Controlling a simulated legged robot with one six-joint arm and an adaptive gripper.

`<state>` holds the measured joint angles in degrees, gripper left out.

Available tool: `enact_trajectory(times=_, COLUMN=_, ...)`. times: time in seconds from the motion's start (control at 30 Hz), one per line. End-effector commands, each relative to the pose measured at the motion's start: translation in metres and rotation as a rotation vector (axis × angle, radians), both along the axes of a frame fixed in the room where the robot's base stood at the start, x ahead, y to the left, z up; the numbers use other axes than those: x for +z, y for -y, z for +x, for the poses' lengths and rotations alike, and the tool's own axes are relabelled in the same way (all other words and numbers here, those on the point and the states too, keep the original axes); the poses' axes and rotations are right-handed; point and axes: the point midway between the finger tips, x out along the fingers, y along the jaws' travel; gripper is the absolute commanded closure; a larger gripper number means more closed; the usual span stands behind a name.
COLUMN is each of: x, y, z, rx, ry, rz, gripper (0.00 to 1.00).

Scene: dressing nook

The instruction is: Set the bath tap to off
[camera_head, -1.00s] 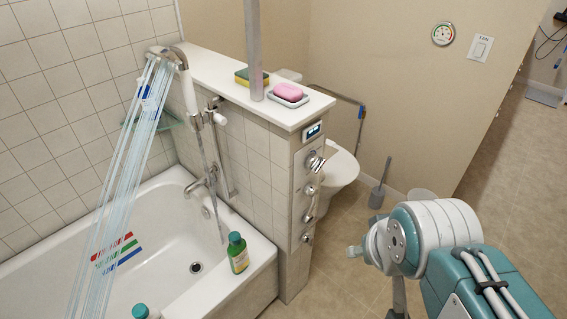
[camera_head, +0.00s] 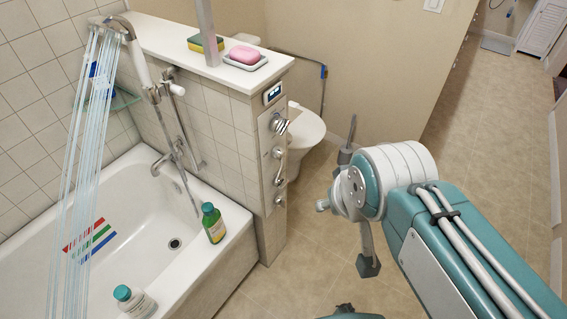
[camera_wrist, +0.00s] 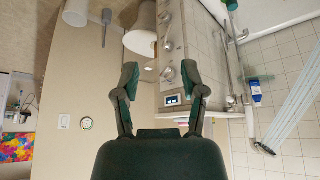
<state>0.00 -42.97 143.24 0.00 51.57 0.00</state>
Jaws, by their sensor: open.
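A shower control panel (camera_head: 268,165) is on the end of the half wall, with several metal knobs and levers (camera_head: 278,153) below a small display (camera_head: 272,92). I cannot tell which one is the bath tap control. A metal spout (camera_head: 160,163) sticks out over the bathtub (camera_head: 150,215). Water streams (camera_head: 80,170) fall from the shower head (camera_head: 112,24). In the wrist view, which is upside down, my gripper (camera_wrist: 161,78) is open and empty. The panel knobs (camera_wrist: 168,73) and the display (camera_wrist: 172,99) show beyond and between its fingers, apart from them.
A green bottle (camera_head: 213,223) and another bottle (camera_head: 133,300) stand on the tub rim. Pink soap (camera_head: 244,54) and a sponge (camera_head: 205,43) lie on the wall ledge (camera_head: 170,48). A toilet (camera_head: 305,130) stands behind the wall. A vertical pole rises by the ledge. The floor (camera_head: 480,120) at right is open.

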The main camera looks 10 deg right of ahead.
Motion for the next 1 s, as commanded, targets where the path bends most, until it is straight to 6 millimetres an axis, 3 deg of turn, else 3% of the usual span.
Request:
enact_trajectory(times=0.37, x=0.0, y=0.0, z=0.0, rx=0.0, ry=0.0, rz=0.0, gripper=0.45)
enact_trajectory(times=0.47, x=-0.001, y=0.003, z=0.009, rx=-0.009, ry=0.011, rz=-0.006, gripper=0.45)
enact_trajectory(times=0.57, x=-0.005, y=0.011, z=0.035, rx=-0.032, ry=0.045, rz=-0.028, gripper=0.45)
enact_trajectory(times=0.77, x=-0.02, y=0.033, z=0.108, rx=-0.07, ry=0.163, rz=-0.078, gripper=0.45)
enact_trajectory(times=1.0, x=-0.051, y=0.053, z=0.187, rx=-0.062, ry=0.306, rz=-0.095, gripper=0.45)
